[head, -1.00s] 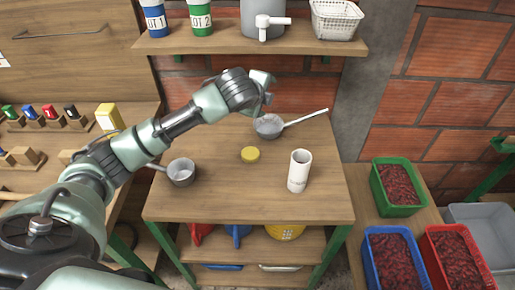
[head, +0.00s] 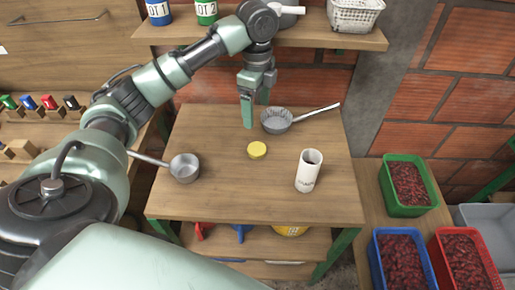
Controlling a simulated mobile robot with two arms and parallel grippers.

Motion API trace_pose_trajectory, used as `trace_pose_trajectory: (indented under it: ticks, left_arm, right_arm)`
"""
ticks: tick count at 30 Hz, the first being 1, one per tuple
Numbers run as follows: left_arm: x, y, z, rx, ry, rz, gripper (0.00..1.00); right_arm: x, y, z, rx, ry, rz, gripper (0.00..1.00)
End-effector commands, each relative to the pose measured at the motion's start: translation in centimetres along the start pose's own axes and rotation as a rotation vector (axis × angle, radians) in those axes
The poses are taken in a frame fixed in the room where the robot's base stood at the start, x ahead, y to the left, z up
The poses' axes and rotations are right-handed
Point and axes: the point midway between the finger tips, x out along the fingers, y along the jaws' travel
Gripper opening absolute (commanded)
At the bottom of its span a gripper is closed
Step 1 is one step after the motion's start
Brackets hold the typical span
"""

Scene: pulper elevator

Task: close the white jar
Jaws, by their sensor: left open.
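A yellow lid (head: 257,150) lies flat on the table to the left of the jar. My left gripper (head: 250,122) is open and points down just behind the lid, with green fingers; nothing shows between them. It is apart from the jar. The right gripper is not in view.
A strainer (head: 277,121) with a long handle lies close to the right of my gripper. A metal pan (head: 184,168) sits at the left of the table (head: 240,198). A shelf (head: 290,41) with cans and a white basket (head: 354,14) hangs behind.

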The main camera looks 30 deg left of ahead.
Motion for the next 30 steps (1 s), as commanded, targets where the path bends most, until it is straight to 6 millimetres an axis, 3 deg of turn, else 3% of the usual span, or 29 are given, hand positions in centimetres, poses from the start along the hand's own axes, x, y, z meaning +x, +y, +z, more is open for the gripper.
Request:
trace_pose_trajectory:
  ticks: [5, 15, 21, 30]
  left_arm:
    - [2.3, 0.1, 0.1, 0.0, -0.003, 0.005, 0.8]
    - [9.1, 0.1, 0.0, -0.001, -0.002, 0.003, 0.8]
    - [10.4, 0.0, 0.0, 0.001, -0.001, -0.001, 0.8]
    - [10.6, 0.0, 0.0, 0.001, -0.001, -0.001, 0.8]
  right_arm:
    - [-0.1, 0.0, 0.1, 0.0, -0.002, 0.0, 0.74]
    - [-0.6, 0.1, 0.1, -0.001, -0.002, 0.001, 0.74]
    - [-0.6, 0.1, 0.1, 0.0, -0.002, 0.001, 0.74]
    - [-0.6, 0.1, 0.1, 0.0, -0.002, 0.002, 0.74]
